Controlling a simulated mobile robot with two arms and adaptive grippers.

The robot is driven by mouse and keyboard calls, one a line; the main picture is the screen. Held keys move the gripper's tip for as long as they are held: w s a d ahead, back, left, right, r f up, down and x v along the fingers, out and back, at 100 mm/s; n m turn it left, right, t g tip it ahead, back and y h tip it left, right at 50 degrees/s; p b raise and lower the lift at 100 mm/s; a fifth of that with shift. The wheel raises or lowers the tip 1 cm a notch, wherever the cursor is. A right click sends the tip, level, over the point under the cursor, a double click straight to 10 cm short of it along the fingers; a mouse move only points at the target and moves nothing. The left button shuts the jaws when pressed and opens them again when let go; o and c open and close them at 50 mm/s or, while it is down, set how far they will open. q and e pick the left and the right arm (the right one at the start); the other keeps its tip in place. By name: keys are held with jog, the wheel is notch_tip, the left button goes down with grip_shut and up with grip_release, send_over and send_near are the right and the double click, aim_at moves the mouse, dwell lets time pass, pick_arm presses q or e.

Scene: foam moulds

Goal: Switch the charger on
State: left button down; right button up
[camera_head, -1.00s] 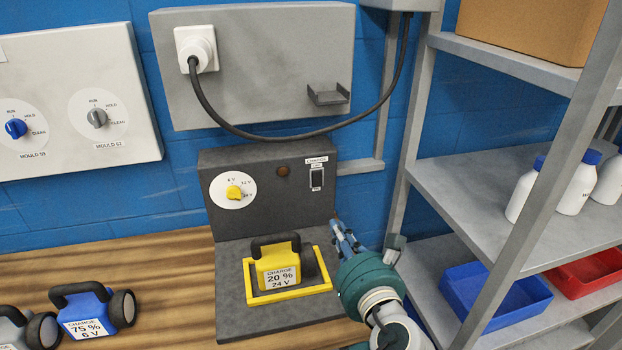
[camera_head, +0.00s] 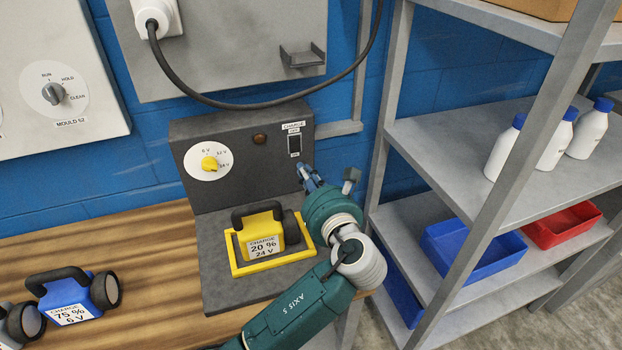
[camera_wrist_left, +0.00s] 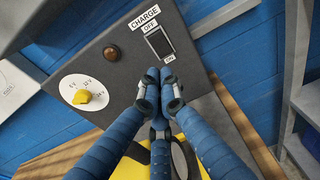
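The charger (camera_head: 185,135) is a dark grey unit on the wooden bench. Its black rocker switch (camera_head: 294,147) sits under a CHARGE label; it also shows in the left wrist view (camera_wrist_left: 160,42), with OFF above and ON below. Which way the rocker is tipped is unclear. My left gripper (camera_head: 305,175) is just below and right of the switch. In the left wrist view its blue fingers (camera_wrist_left: 160,82) are together and empty, their tips below the switch, apparently not touching it. The brown lamp (camera_head: 260,138) looks unlit. A yellow battery (camera_head: 264,230), marked 20 % 24 V, sits in the yellow cradle.
The yellow voltage dial (camera_head: 209,163) is left of the lamp. A blue battery (camera_head: 72,298) lies on the bench at left. A grey shelf unit (camera_head: 440,140) with bottles and trays stands close right of my arm. A cable (camera_head: 250,105) hangs above the charger.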

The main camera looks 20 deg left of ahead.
aim_at(292, 151)
pick_arm(q)
jog(key=p+x, duration=0.1)
jog(key=x, duration=0.6)
jog(key=shift+w+a, duration=0.15)
jog(key=shift+w, duration=0.1)
pick_arm(e)
jog(key=shift+a+r, duration=0.5)
jog(key=shift+r, duration=0.15)
jog(key=shift+d, duration=0.2)
